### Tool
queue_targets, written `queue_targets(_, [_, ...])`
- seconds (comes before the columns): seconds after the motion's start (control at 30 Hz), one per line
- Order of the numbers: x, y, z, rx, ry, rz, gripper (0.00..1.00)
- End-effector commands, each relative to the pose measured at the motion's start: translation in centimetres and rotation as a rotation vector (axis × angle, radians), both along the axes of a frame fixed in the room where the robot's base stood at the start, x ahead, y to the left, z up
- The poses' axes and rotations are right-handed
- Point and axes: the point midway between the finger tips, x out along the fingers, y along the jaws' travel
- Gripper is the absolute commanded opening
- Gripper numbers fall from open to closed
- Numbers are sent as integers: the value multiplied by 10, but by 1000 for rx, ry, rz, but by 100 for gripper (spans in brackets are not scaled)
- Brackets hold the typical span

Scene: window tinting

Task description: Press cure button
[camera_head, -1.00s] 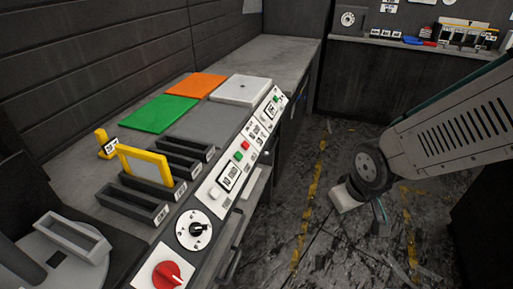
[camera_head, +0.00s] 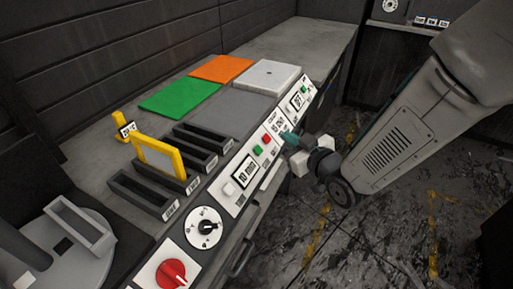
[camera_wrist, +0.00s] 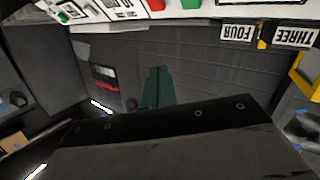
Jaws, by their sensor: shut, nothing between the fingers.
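The sloped white control panel (camera_head: 232,190) runs along the front of the bench. It carries a green button (camera_head: 257,150) and a red button (camera_head: 266,139) near its middle, and a white button (camera_head: 229,189) nearer. A second pair sits farther along, with a green button (camera_head: 303,90). I cannot read which one is the cure button. My gripper (camera_head: 288,138) is shut and empty, its teal fingertips just right of the red button at the panel's front edge; contact cannot be told. The wrist view shows the shut fingertips (camera_wrist: 158,86) and a red button (camera_wrist: 155,5) at the top.
A black-and-white dial (camera_head: 206,228) and a big red knob (camera_head: 171,273) sit at the near end. Dark slots hold a yellow frame (camera_head: 158,155). Green (camera_head: 180,97), orange (camera_head: 222,68) and white (camera_head: 267,77) plates lie behind. The floor at right is open.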

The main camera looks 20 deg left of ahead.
Motion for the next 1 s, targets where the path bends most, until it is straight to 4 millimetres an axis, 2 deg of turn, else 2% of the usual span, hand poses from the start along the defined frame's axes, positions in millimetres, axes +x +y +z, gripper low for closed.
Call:
queue_targets(0.23, [2,-4,0,0,-3,-7,0])
queue_targets(0.43, [2,1,-4,-1,-1,-5,0])
queue_targets(1.0, [5,53,-55,-2,0,-1,0])
